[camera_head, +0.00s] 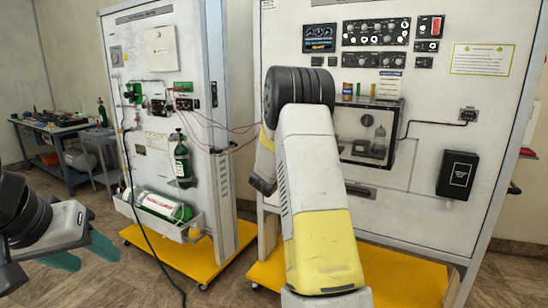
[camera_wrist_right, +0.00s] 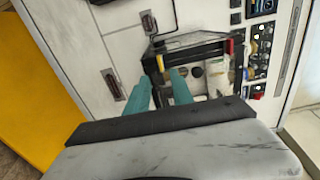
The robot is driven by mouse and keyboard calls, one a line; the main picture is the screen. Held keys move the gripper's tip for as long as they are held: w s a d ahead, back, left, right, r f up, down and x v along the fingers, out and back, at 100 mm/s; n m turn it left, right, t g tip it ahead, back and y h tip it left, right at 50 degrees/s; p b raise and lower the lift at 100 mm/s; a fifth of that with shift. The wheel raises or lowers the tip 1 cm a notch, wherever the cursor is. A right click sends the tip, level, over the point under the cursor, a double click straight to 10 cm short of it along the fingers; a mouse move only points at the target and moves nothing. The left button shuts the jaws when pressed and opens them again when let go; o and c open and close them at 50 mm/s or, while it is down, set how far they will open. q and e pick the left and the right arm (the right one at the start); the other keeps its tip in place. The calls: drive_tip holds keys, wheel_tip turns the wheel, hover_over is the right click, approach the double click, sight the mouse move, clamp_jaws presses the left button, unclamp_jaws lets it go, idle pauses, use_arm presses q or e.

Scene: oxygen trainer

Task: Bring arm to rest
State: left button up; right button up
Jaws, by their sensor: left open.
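My left gripper (camera_head: 82,254) shows at the lower left of the head view. Its two teal fingers are apart with nothing between them, over the floor and clear of the panels. My right arm (camera_head: 315,200), white and yellow with a black joint, reaches up the middle of the head view, and its gripper is hidden there. In the right wrist view my right gripper (camera_wrist_right: 160,78) has two teal fingers apart, with nothing seen held. They point toward a dark-framed clear box (camera_wrist_right: 190,50) on the white panel; whether they touch it I cannot tell.
The right trainer panel (camera_head: 425,150) stands close behind my right arm, with a black box (camera_head: 458,174) on it. The left trainer panel (camera_head: 157,60) holds green cylinders (camera_head: 181,160). Both have yellow bases. A workbench (camera_head: 52,128) stands far left. Floor is free at lower left.

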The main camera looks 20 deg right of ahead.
drive_tip(key=shift+a+r, duration=0.1)
drive_tip(key=s+a+r+n+y, duration=0.3)
drive_tip(key=s+a+n+y, duration=0.15)
drive_tip(key=a, duration=0.25)
drive_tip(key=s+a+r+n+t+y, duration=0.1)
drive_tip(key=s+a+r+n+y, duration=0.2)
drive_tip(key=a+n+y, duration=0.3)
drive_tip(key=s+a+r+n+y, duration=0.3)
drive_tip(key=s+a+n, duration=0.15)
drive_tip(key=a, duration=0.35)
drive_tip(key=s+a+f+n+g, duration=0.2)
drive_tip(key=s+n, duration=0.2)
drive_tip(key=s, duration=0.5)
drive_tip(key=s+a+f+n+g+y, duration=0.1)
drive_tip(key=s+a+f+n+g, duration=0.1)
drive_tip(key=s+n, duration=0.3)
drive_tip(key=s+a+f+n+g+y, duration=0.1)
drive_tip(key=s+n, duration=0.3)
drive_tip(key=s, duration=0.9)
drive_tip(key=shift+s+a+f+n+g, duration=0.25)
drive_tip(key=shift+a+f+n+g, duration=0.05)
drive_tip(key=shift+a+f+g, duration=0.45)
drive_tip(key=shift+r+y, duration=0.1)
drive_tip(key=shift+y, duration=0.15)
